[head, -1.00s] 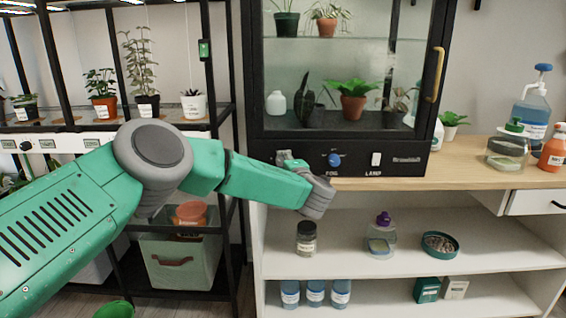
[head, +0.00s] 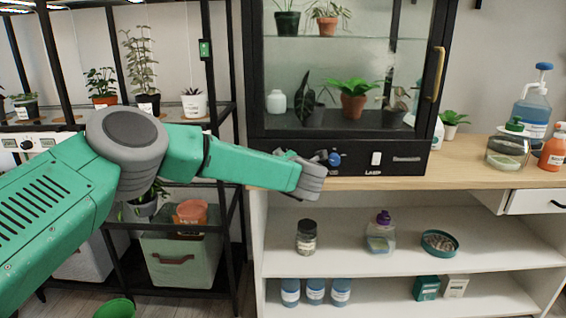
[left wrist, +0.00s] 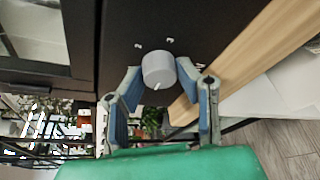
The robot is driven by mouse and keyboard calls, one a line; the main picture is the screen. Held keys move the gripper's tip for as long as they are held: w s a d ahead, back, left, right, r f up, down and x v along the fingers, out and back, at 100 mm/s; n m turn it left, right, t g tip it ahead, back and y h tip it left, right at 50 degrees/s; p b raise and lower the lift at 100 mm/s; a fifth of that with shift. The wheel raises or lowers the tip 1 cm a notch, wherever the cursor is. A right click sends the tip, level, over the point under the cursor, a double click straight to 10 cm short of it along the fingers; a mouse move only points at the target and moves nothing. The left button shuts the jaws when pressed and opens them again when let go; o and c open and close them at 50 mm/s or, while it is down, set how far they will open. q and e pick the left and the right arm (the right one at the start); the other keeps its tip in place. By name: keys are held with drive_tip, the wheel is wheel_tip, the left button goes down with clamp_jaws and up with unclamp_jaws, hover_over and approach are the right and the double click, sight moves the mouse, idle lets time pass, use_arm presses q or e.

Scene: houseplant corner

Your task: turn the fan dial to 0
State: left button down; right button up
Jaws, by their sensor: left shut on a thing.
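The grey dial (left wrist: 158,68), which I take for the fan dial, sits on the black front panel of the glass plant cabinet (head: 405,160). In the left wrist view it has a pale pointer line towards the bottom of the picture and small marks above it, too small to read. My left gripper (left wrist: 160,75) has its blue-padded fingers on both sides of the dial and is shut on it. In the head view my left gripper (head: 304,164) is at the panel's left part and hides the dial. My right gripper is not in view.
A blue knob (head: 334,159) is close to the right of my left gripper, with a white lamp switch (head: 376,159) further right. The wooden top (head: 470,165) runs below the panel. Bottles stand at the far right; shelves below hold jars.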

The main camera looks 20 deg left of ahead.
use_arm(q)
drive_tip(key=shift+d+f, duration=0.1)
drive_tip(key=shift+f, duration=0.1)
drive_tip(key=c, duration=1.3)
unclamp_jaws()
drive_tip(key=shift+o, duration=0.6)
drive_tip(key=shift+w+f, duration=0.1)
drive_tip(key=shift+w, duration=0.05)
drive_tip(key=shift+r, duration=0.2)
drive_tip(key=v, duration=1.2)
drive_tip(key=shift+d, duration=0.1)
